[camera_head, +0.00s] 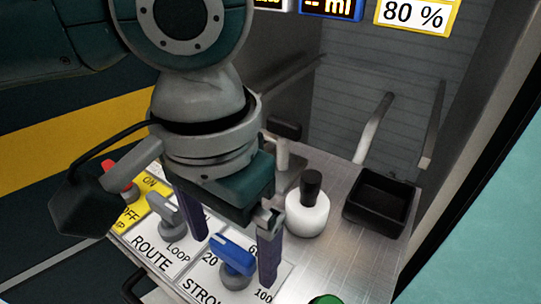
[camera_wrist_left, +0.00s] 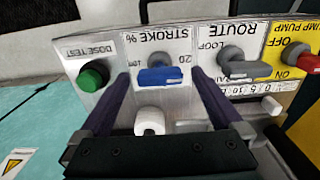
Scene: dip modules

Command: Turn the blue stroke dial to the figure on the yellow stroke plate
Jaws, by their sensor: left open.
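The blue stroke dial (camera_head: 237,258) is on the panel, on a white plate lettered STROKE with figures such as 20 and 100. Its blue grip lies slanted in the head view; the figure it points to is hard to tell. In the wrist view the dial (camera_wrist_left: 165,77) lies between the fingertips. The yellow stroke plate (camera_head: 416,16) at the top reads 80 %. My left gripper (camera_head: 232,252) is open, pointing down, with a finger on either side of the dial. Whether either finger touches it cannot be told. My right gripper is not in view.
A grey route lever (camera_head: 168,214) and a red pump switch (camera_head: 117,178) sit left of the dial. A green button (camera_head: 325,299) is at the lower right. A white bottle (camera_head: 307,213) and a black tray (camera_head: 382,203) stand on the metal deck behind.

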